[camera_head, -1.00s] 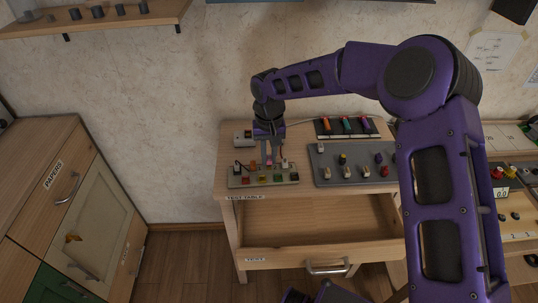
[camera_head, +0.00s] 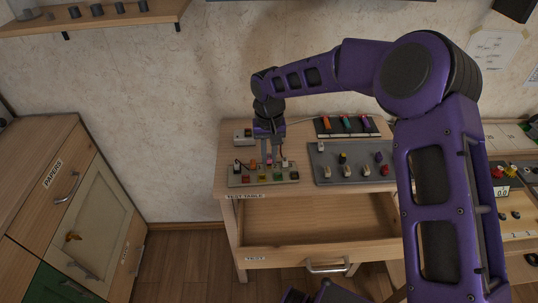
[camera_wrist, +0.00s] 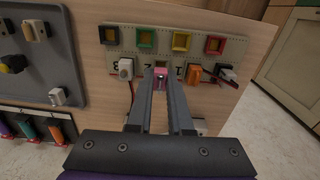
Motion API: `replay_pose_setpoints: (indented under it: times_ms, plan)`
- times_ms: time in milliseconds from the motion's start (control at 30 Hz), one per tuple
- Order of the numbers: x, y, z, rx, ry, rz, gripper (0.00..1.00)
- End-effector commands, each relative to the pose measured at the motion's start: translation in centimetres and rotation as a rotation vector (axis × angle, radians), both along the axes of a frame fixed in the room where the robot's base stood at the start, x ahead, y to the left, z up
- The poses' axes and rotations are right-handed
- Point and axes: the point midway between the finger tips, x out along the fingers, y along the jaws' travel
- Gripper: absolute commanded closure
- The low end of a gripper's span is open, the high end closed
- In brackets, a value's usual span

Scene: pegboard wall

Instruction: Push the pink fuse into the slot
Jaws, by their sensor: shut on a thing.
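The pink fuse (camera_wrist: 160,72) is between the fingertips of my gripper (camera_wrist: 161,84) in the wrist view. In the head view, the pink fuse (camera_head: 269,162) shows just below my gripper (camera_head: 271,155), over the back row of the beige fuse board (camera_head: 236,181). The fingers are close together and shut on the fuse. The fuse and fingers cover the slot beneath, so I cannot tell how deep the fuse sits. An orange fuse (camera_wrist: 194,76) stands in the same row, right of my fingers in the wrist view.
A white plug (camera_wrist: 125,68) stands close on the other side of my fingers. The board also has green (camera_wrist: 146,38), yellow (camera_wrist: 181,41) and red (camera_wrist: 214,45) square parts. A grey panel with several knobs (camera_head: 325,175) is beside it. The table's drawer (camera_head: 320,225) is open below.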

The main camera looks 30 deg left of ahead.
Motion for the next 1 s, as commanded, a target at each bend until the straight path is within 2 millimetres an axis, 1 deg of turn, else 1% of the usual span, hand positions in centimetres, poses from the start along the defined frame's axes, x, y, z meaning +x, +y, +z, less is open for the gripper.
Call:
replay_pose_setpoints:
  times_ms: [367,967,1000]
  plan:
    - [0.0,0.0,0.0,0.001,0.001,0.000,1.00]
    - [-0.1,0.0,-1.5,0.000,0.001,0.001,1.00]
    - [-0.1,0.0,-1.4,0.000,0.001,0.001,0.76]
